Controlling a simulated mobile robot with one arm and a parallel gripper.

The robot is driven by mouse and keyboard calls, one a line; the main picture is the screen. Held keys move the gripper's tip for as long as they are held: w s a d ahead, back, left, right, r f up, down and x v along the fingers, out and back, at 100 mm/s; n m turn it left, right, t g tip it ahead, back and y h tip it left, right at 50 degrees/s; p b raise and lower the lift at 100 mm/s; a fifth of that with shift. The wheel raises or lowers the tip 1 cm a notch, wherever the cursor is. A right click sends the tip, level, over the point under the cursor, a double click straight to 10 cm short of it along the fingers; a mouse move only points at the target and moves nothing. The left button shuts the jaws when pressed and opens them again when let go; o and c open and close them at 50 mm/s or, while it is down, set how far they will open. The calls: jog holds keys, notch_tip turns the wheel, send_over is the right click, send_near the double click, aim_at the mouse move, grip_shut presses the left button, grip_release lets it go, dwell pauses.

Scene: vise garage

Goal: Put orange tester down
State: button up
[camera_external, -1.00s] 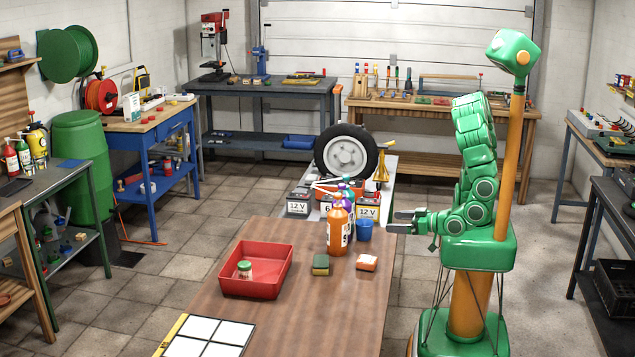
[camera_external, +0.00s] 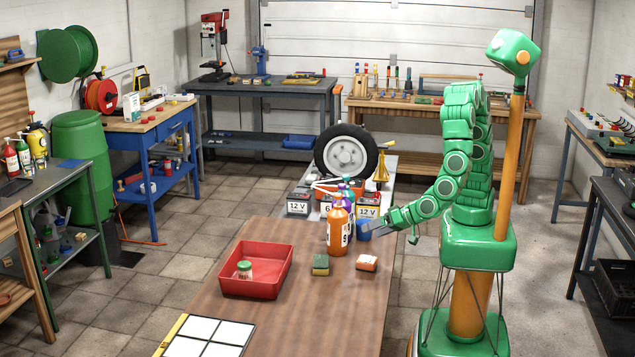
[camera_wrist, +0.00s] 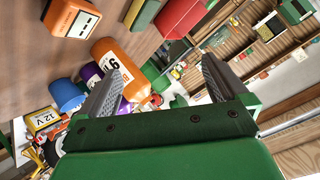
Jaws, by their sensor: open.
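The orange tester (camera_external: 367,263), a small orange block, rests on the brown wooden table (camera_external: 300,325) near its right edge. In the wrist view the tester (camera_wrist: 72,18) is at the top left, with a pale panel on one face. My gripper (camera_external: 392,232) is open at the table's right edge, behind and to the right of the tester and apart from it. In the wrist view nothing is held between the two spread fingers of my gripper (camera_wrist: 160,55).
Beside the tester are a green-and-yellow sponge (camera_external: 320,265) and an orange bottle (camera_external: 338,232). A blue cup (camera_external: 363,231) stands close to my gripper. A white-panelled board (camera_external: 208,335) lies at the front. The table's front middle is clear.

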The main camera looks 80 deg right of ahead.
jog(key=w+a+m+g+y, duration=0.2)
jog(key=w+m, duration=0.1)
jog(key=w, duration=0.1)
jog(key=m+g+y, duration=0.3)
jog(key=m+g, duration=0.6)
send_over(367, 259)
jog(key=s+d, duration=0.1)
jog(key=d, duration=0.2)
notch_tip(367, 259, down, 8)
jog(key=shift+s+x, duration=0.2)
jog(key=shift+x, duration=1.15)
jog(key=shift+w+x, duration=0.2)
jog(key=shift+x, duration=0.55)
jog(key=shift+w+x, duration=0.15)
jog(key=shift+x, duration=1.7)
